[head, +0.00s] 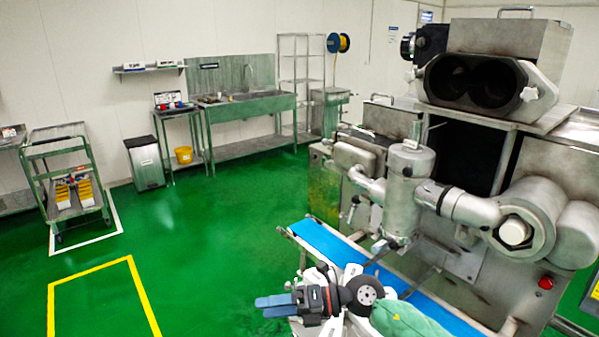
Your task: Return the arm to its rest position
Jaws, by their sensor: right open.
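My right gripper (274,306) shows at the bottom middle of the head view, its two blue fingers pointing left. It is open, and I see nothing between the fingers. It appears in front of the near side of the blue conveyor belt (325,243), with green floor behind the fingertips. My right arm comes in from the bottom and covers part of the belt. My left gripper is not in view.
The steel encrusting machine (410,190) fills the right side, behind the belt. A wheeled cart (64,170), a bin (145,162) and a sink bench (245,115) stand farther back. Green floor (215,235) is clear to the left, with a yellow marking (142,292).

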